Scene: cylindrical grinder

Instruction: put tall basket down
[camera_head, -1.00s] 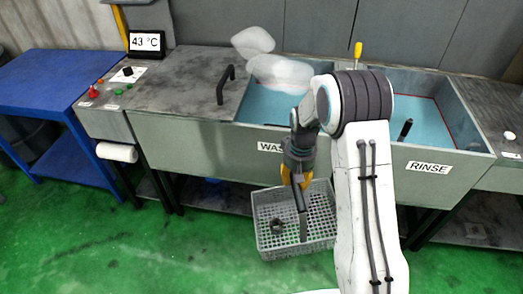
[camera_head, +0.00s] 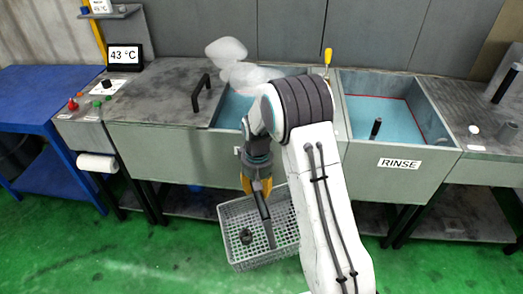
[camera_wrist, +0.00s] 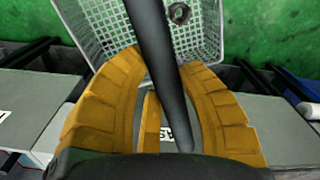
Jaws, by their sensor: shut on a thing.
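The tall basket (camera_head: 228,222) is a grey perforated crate with a dark upright handle (camera_head: 264,215). My gripper (camera_head: 256,188) is shut on the handle's upper end, in front of the wash tank. The basket hangs or rests low, in front of the tanks near the green floor; I cannot tell whether it touches. A small dark ring-shaped part (camera_head: 246,236) lies inside it. In the wrist view the yellow fingers (camera_wrist: 165,110) close around the dark handle (camera_wrist: 155,50), with the basket (camera_wrist: 90,30) beyond. My arm hides the basket's right side.
The wash tank (camera_head: 180,150) and rinse tank (camera_head: 400,110) stand behind, the rinse tank holding a dark handle (camera_head: 376,128). A blue table (camera_head: 50,100) is at left. A 43 °C display (camera_head: 125,56) sits on the bench. Green floor (camera_head: 120,250) is clear at front left.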

